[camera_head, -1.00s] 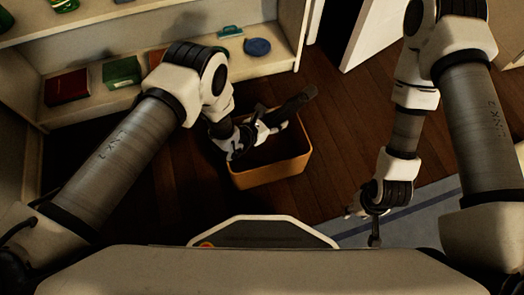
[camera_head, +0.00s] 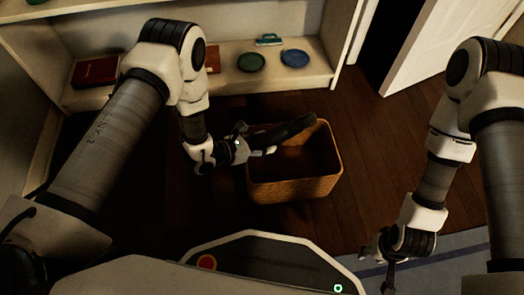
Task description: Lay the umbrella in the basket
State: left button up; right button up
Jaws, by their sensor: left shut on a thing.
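The umbrella (camera_head: 288,132) is a dark, slim, folded shape, held out to the right from my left gripper (camera_head: 258,150). My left gripper is shut on its near end, beside the left rim of the basket. The basket (camera_head: 297,190) is a brown woven box with an open top, standing on the floor. The umbrella crosses the basket's back left part, its far end near the back right rim. Whether it touches the rim cannot be told. My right gripper (camera_head: 388,272) hangs low at the right, away from the basket; its fingers are too dark to read.
A pale shelf (camera_head: 220,80) stands at the back with a red book (camera_head: 96,72), a green plate (camera_head: 251,62) and a blue plate (camera_head: 295,58). A white door (camera_head: 430,50) stands back right. A blue-grey rug (camera_head: 445,265) lies at front right. Dark wooden floor surrounds the basket.

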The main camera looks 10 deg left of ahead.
pick_arm(q)
notch_tip(320, 180, down, 4)
jog(key=shift+r+b, duration=0.25)
jog(key=shift+b, duration=0.9)
jog(key=shift+f, duration=0.4)
jog(key=o, duration=1.4)
jog(key=p+v, duration=0.5)
jog(key=v, duration=0.7)
jog(key=shift+r+p, duration=0.3)
jog(key=shift+r, duration=0.1)
